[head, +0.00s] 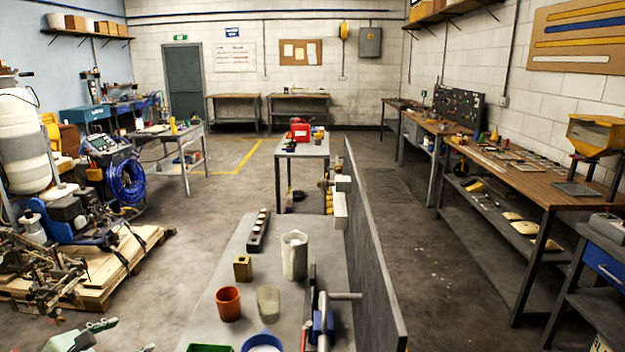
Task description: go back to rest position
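My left gripper (124,337) shows in the bottom left corner of the head view. Its two greenish-grey fingertips are apart with nothing visible between them, over the floor left of the grey bench (205,333). The rest of it is cut off by the frame. A small pale and green piece (600,345) at the bottom right edge looks like part of my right gripper. Too little of it shows to tell its state.
A loaded pallet (95,285) is left, a long workbench (535,185) right. The floor between panel and workbench is clear.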

